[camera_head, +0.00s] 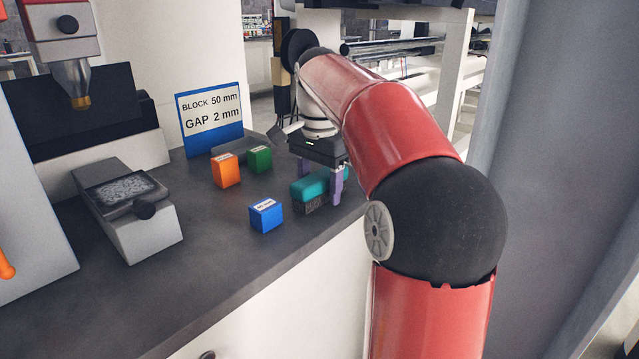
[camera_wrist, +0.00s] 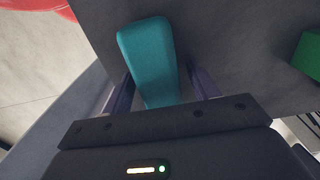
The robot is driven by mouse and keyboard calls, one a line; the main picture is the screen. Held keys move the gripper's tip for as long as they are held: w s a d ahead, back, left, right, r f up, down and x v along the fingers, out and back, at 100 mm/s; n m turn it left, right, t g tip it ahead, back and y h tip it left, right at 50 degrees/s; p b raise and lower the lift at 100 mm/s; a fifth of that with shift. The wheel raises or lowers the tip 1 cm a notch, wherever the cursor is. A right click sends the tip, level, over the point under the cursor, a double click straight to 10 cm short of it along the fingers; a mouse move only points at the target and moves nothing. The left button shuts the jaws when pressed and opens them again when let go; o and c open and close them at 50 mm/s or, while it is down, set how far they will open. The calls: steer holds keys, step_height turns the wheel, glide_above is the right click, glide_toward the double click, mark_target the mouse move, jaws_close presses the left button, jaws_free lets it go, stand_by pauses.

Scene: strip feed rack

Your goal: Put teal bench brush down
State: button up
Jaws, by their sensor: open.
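The teal bench brush (camera_head: 311,187) rests on the dark grey benchtop near its front edge, bristles down. In the wrist view the brush's teal back (camera_wrist: 151,58) lies between my two purple fingers. My gripper (camera_head: 338,190) is open around the brush. In the wrist view a gap shows beside the brush near the right finger of my gripper (camera_wrist: 160,88); on the left the finger is close to it, and I cannot tell whether it touches. The far end of the brush is hidden under the gripper body in the wrist view.
A blue block (camera_head: 265,215), an orange block (camera_head: 226,170) and a green block (camera_head: 259,159) stand left of the brush. A sign (camera_head: 211,117) reading "BLOCK 50 mm GAP 2 mm" stands behind them. A grey device (camera_head: 128,208) sits further left. The benchtop (camera_head: 190,270) is clear in front.

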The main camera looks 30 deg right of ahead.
mark_target(322, 173)
steer(key=shift+f+b, duration=0.15)
steer(key=shift+b, duration=0.4)
steer(key=r, duration=0.2)
steer(key=r+p, duration=0.1)
steer(key=r, duration=0.2)
steer(key=r+p, duration=0.1)
steer(key=r, duration=0.2)
steer(key=shift+w+d, duration=0.15)
steer(key=shift+d, duration=0.15)
